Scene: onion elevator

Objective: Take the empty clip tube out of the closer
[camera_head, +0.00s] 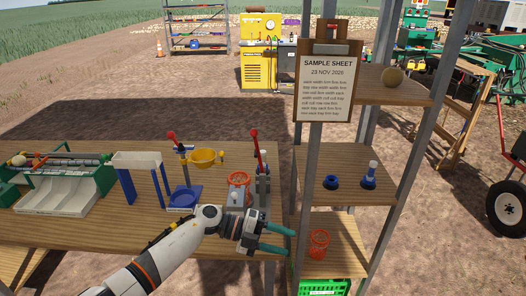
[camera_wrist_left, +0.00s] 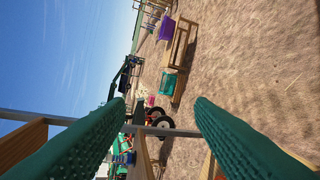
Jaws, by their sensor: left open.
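The closer (camera_head: 262,187), a grey upright device with a red lever, stands at the right end of the wooden table in the head view. I cannot make out a clip tube in it at this size. My left gripper (camera_head: 284,242) is in front of and below the closer, past the table's right front edge. Its green fingers are apart and point right, with nothing between them. In the left wrist view the open fingers (camera_wrist_left: 160,108) frame only distant ground and equipment; the closer is not there. My right gripper is not in view.
An orange net (camera_head: 238,180) is beside the closer. A metal-post shelf (camera_head: 345,185) stands right of the table, holding blue parts (camera_head: 369,178) and another orange net (camera_head: 318,240).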

